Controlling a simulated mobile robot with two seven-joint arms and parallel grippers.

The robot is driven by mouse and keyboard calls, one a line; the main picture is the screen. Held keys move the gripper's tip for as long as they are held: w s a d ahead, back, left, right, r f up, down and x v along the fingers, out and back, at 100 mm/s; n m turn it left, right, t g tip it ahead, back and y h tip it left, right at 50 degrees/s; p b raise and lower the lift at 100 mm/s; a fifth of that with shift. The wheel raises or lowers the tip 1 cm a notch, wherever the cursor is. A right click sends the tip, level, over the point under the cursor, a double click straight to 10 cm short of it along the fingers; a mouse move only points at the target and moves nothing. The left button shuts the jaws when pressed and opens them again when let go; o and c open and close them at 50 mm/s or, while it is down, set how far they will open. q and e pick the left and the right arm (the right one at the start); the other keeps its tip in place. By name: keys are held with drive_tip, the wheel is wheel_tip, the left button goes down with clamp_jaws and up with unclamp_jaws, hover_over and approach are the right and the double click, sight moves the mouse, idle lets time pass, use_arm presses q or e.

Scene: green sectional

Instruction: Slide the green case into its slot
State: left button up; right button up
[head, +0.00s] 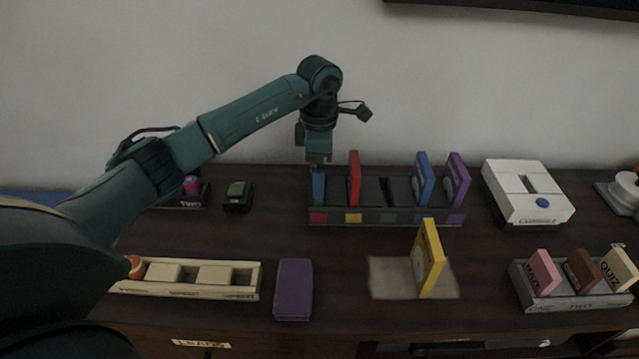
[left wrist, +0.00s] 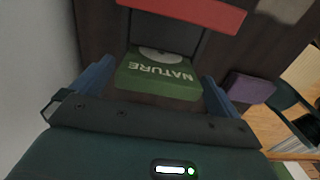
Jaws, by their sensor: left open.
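The green case (left wrist: 158,76), lettered NATURE, is between the open fingers of my left gripper (left wrist: 152,88) in the left wrist view. I cannot tell whether the fingers touch it. In the head view, my left gripper (head: 318,180) is down at the left end of the dark rack (head: 340,222) and hides the case. The rack's front has red, yellow, green, blue and purple labels. A red case (head: 354,178) stands above the yellow label. A blue case (head: 424,178) and a purple case (head: 457,180) stand at the right. The space behind the green label looks empty. My right gripper is not in view.
A yellow case (head: 430,258) stands on a beige mat (head: 385,278) before the rack. A purple box (head: 293,290) and a wooden tray (head: 215,292) are front left. A grey rack (head: 575,303) of cases is front right. A white box (head: 525,195) stands behind it.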

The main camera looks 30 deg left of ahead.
use_arm(q)
wheel_tip(320, 180, down, 2)
drive_tip(key=shift+f, duration=0.2)
drive_tip(key=shift+c, duration=1.4)
drive_tip(key=c, duration=0.6)
drive_tip(key=shift+c, duration=0.2)
drive_tip(key=shift+r, duration=0.15)
